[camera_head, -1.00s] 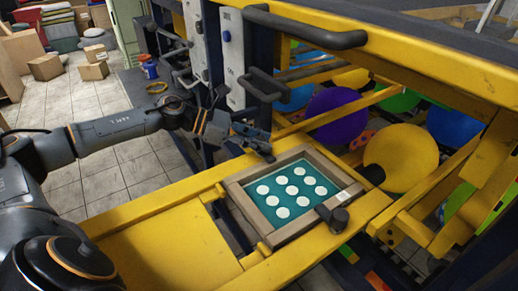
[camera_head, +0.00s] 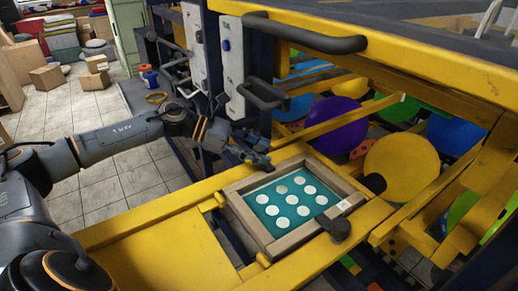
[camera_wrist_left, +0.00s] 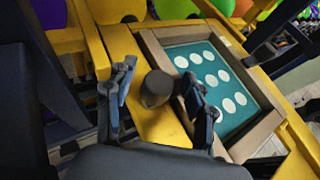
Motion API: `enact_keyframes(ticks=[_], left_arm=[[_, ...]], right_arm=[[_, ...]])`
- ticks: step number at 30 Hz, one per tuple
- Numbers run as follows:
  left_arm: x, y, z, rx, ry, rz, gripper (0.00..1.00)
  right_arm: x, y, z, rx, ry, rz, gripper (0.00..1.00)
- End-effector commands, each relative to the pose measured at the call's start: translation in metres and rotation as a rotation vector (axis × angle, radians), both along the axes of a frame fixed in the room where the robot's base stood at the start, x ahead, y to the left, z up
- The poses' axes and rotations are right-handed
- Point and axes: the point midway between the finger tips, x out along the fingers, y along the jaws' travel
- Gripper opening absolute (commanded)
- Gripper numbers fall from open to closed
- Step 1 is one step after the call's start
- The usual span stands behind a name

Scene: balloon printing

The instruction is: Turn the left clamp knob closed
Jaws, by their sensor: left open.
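The left clamp knob (camera_wrist_left: 157,88) is a dark round knob beside the wooden printing frame, seen in the left wrist view. My left gripper (camera_wrist_left: 156,82) is open, with one finger on each side of the knob. I cannot tell whether the fingers touch it. In the head view my left gripper (camera_head: 260,154) is at the frame's far left corner and hides this knob. The frame (camera_head: 232,207) holds a teal screen (camera_head: 268,226) with rows of white circles. The other clamp knob (camera_head: 338,229) is at the frame's near right side. My right gripper is out of view.
A dark handle (camera_head: 304,37) and white panels (camera_head: 234,62) rise behind my left gripper. Yellow beams and balloons, including a purple one (camera_head: 337,123) and a yellow one (camera_head: 398,165), lie to the right. The yellow board (camera_head: 165,254) in front is clear.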

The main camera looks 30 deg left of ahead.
Motion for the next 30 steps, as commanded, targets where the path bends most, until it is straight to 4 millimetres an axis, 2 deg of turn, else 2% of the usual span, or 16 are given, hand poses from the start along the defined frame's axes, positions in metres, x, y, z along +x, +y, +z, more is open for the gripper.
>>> enact_keyframes(ticks=[5,18,30], left_arm=[[-0.003,0.006,0.002,0.002,0.001,0.002,0.54],[-0.033,0.052,0.025,0.003,0.004,0.002,0.54],[-0.037,0.058,0.029,0.000,0.000,0.000,0.54]], right_arm=[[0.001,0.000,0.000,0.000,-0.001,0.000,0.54],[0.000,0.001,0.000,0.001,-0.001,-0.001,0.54],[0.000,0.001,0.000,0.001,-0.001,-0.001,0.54]])
